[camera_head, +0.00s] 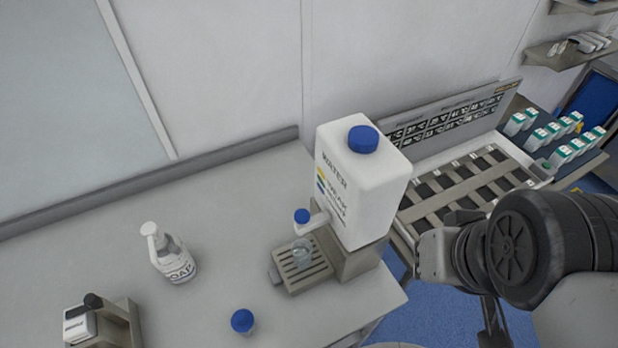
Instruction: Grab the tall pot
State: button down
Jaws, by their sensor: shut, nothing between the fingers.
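No thing in view is plainly a tall pot. A clear cup (302,251) stands on the slotted drip tray (312,279), below the blue-capped tap of the white water container (352,190). A small blue-capped bottle (243,321) stands near the table's front edge, seen from above. A white soap pump bottle (172,256) stands upright to the left. Part of my dark arm shows at the right, beyond the table's right end. I cannot make out my gripper's fingers.
A white-and-grey device (100,325) sits at the table's front left. Right of the table is a rack with dark slots (468,187) and a labelled back panel. Several green-and-white boxes (565,154) stand behind it. The grey table (110,235) has bare room at left and centre.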

aim_at(303, 248)
jog(key=k+j+z, duration=0.3)
jog(key=j, duration=0.2)
jog(key=k+j+z, duration=0.25)
jog(key=j, duration=0.2)
jog(key=k+j+z, duration=0.3)
jog(key=i+j, duration=0.05)
jog(key=j, duration=0.05)
